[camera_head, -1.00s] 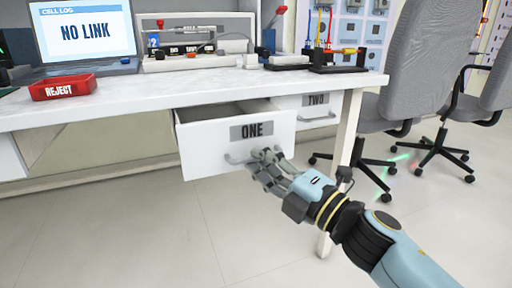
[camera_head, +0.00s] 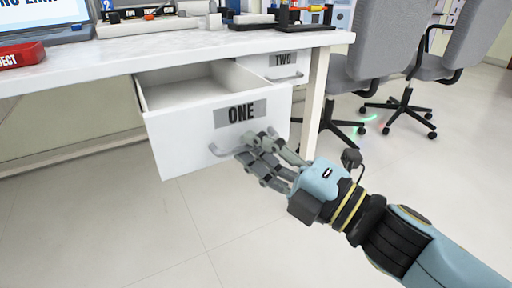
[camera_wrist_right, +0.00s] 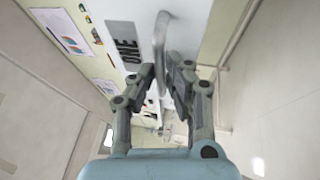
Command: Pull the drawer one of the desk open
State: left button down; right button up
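Drawer one (camera_head: 180,136) is a white drawer labelled ONE, standing well out from under the white desk (camera_head: 200,48), its empty-looking inside showing in the head view. Its pale bar handle (camera_head: 221,152) is on the lower front. My right gripper (camera_head: 257,146) is at the right part of that handle. In the right wrist view the handle (camera_wrist_right: 160,38) runs between the two fingers (camera_wrist_right: 163,78), which look closed on it. The exact contact is partly hidden by the fingers. My left gripper is not in view.
Drawer two (camera_head: 290,62) is shut, right of drawer one. A desk leg (camera_head: 316,100) stands behind my right gripper. Grey chairs (camera_head: 390,50) are at the right. The floor in front is clear.

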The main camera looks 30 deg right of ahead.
jog(key=o, duration=0.3)
jog(key=v, duration=1.2)
jog(key=shift+r, duration=0.1)
